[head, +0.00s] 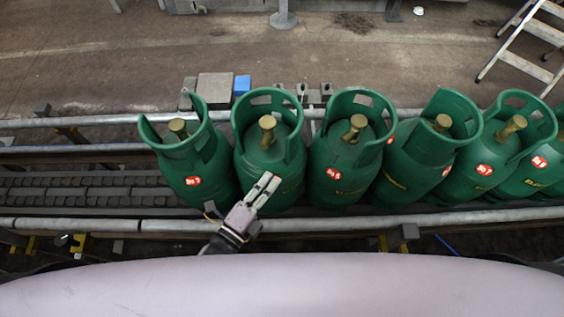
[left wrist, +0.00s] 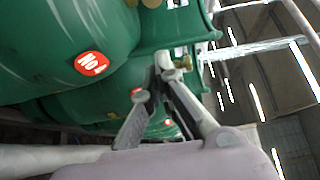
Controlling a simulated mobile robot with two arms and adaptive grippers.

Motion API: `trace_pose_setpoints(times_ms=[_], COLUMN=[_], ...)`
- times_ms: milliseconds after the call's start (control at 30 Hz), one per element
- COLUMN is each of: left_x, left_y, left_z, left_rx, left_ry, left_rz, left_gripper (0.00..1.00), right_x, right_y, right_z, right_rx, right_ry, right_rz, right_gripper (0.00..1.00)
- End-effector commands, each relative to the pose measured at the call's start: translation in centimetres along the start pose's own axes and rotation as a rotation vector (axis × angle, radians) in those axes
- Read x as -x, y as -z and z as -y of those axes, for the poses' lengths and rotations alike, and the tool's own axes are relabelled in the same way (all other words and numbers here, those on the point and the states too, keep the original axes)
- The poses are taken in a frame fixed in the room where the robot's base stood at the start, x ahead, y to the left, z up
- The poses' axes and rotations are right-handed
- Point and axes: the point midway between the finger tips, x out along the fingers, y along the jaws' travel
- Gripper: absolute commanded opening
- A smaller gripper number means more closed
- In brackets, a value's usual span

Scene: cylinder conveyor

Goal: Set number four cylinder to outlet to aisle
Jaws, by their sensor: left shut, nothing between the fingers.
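A row of green gas cylinders with brass valves and open collars stands on the conveyor (head: 90,192). The leftmost cylinder (head: 192,160) and the third cylinder (head: 334,186) have red number labels; the digits are too small to read surely. That gripper is shut and empty. My right gripper is out of view.
Metal rails (head: 110,226) run along the conveyor's front and back. The conveyor left of the row is clear. More cylinders (head: 487,150) stand close together to the right. A blue box (head: 242,85) and a grey box (head: 214,87) sit behind; a stepladder (head: 528,70) stands at upper right.

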Motion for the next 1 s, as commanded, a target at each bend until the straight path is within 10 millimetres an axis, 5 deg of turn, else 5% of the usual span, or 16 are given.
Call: trace_pose_setpoints(times_ms=[300,833,1000], left_x=[-5.1,-6.0,-7.9], left_y=[0.0,0.1,1.2], left_z=[0.1,-0.1,-0.1], left_rx=[0.002,0.002,0.003], left_ry=[0.001,0.000,0.002], left_rz=[0.000,0.000,0.001], left_gripper=[0.00,0.00,0.00], right_x=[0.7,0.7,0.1], right_y=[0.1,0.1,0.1], right_z=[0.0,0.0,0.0], right_rx=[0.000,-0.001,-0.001], right_ry=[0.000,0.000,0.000], right_rz=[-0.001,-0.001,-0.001], right_gripper=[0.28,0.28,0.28])
